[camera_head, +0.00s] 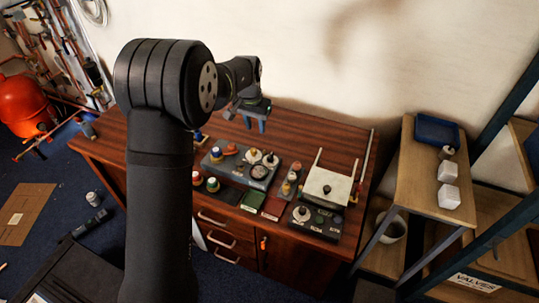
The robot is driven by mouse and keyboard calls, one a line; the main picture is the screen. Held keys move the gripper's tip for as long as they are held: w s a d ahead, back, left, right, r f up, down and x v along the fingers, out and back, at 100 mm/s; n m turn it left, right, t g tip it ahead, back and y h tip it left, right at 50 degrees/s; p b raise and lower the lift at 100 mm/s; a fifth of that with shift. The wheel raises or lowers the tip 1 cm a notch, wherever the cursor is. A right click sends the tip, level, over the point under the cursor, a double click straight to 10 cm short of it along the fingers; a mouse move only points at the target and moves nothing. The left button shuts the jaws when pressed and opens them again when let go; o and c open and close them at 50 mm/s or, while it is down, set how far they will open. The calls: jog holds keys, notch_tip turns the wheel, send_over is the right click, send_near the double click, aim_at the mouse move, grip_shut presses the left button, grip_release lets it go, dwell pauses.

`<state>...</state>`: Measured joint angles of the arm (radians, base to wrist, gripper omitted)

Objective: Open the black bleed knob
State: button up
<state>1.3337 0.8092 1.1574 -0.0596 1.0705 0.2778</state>
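My gripper (254,122) is over the back of the wooden bench, pointing down. Its two blue fingertips look apart, with nothing seen between them. It is up and behind a grey block (238,171) that carries a round gauge (258,171) and several coloured knobs. A dark panel (326,231) at the bench's front right carries a pale knob (302,213) and a small dark knob (319,219). Which part is the black bleed knob I cannot tell at this size. My gripper touches none of these parts.
The bench top (315,129) is bare at the back. A cream box (327,187) with an upright rod stands at the right. A shelf with a blue tray (437,131) and white blocks (448,185) is farther right. Copper pipes and a red tank (22,103) are at left.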

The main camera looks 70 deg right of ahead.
aim_at(269, 157)
jog(key=s+d+r+y, duration=0.1)
jog(key=s+d, duration=0.2)
jog(key=s, duration=0.1)
jog(key=f, duration=1.7)
jog(key=shift+w+d, duration=0.2)
jog(key=shift+w, duration=0.05)
grip_shut()
